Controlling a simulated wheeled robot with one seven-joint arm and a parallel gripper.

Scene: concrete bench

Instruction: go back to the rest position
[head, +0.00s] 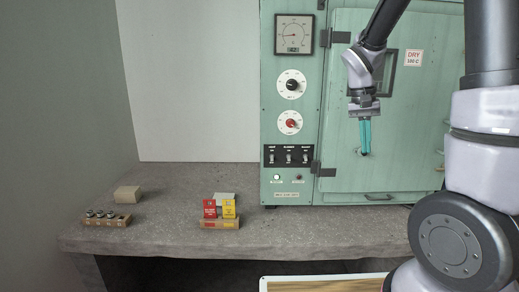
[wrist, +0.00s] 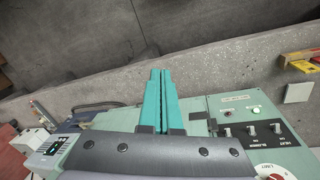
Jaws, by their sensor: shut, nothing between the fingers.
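My gripper (head: 365,150) hangs with its teal fingers pointing down, in front of the door of the green oven (head: 345,130) in the head view. The fingers are together and hold nothing. In the wrist view my gripper (wrist: 160,75) shows as two teal fingers side by side, with the oven's switch panel (wrist: 255,122) beyond them to the right. My gripper is apart from everything on the bench.
A wood-bottomed tray (head: 320,284) shows at the lower edge. Bench between rack and boxes is clear.

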